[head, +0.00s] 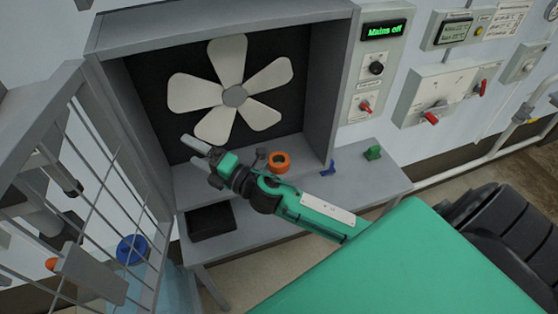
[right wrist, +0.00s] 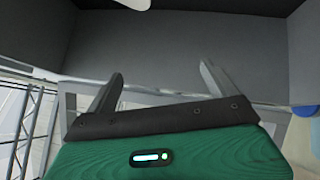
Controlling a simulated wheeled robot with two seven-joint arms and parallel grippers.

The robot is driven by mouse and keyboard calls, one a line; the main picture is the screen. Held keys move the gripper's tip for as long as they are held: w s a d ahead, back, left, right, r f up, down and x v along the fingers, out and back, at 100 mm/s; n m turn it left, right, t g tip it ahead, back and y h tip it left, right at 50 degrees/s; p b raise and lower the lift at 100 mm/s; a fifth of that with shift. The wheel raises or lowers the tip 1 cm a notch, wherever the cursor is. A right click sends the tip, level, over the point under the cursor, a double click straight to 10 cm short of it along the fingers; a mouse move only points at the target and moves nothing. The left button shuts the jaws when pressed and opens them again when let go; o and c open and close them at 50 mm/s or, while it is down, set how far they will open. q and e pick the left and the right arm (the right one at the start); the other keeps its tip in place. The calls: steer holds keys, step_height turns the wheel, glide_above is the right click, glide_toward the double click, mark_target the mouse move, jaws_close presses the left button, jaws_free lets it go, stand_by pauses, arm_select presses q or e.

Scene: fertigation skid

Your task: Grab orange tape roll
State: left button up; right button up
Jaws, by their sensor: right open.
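The orange tape roll (head: 279,161) rests on the floor of the grey fan housing, near its front right. It does not show in the right wrist view. My right gripper (head: 190,149) is open and empty, to the left of the roll in the head view, in front of the fan's lower left. My right forearm passes just below the roll in the picture. In the right wrist view the two fingers (right wrist: 161,74) stand apart with only grey housing surfaces beyond them. My left gripper is not in view.
An open mesh door (head: 105,165) stands at left, with a blue ring (head: 132,249) beyond. A black tray (head: 212,221) lies on the grey bench (head: 250,230). Small blue (head: 329,168) and green (head: 373,152) items sit at right.

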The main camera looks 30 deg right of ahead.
steer(key=a+r+n+g+y, duration=0.2)
steer(key=a+n+g+y, duration=0.35)
steer(key=n, duration=0.65)
steer(key=n+g+h+b, duration=0.2)
steer(key=n+g+h, duration=1)
steer(key=n+h, duration=0.45)
glide_above(279, 160)
steer(key=s, duration=0.1)
steer(key=shift+n+y, duration=0.6)
steer(key=shift+n, duration=0.35)
steer(key=f, duration=1.5)
steer(key=shift+a, duration=0.2)
steer(key=f, duration=0.2)
steer(key=f+b, duration=0.1)
steer(key=f, duration=0.2)
steer(key=shift+s+a+f, duration=0.1)
steer(key=shift+a+f, duration=0.15)
steer(key=shift+f, duration=0.15)
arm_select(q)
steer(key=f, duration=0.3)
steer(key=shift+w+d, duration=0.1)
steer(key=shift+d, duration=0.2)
arm_select(e)
steer(key=shift+r, duration=0.1)
steer(key=c, duration=1.1)
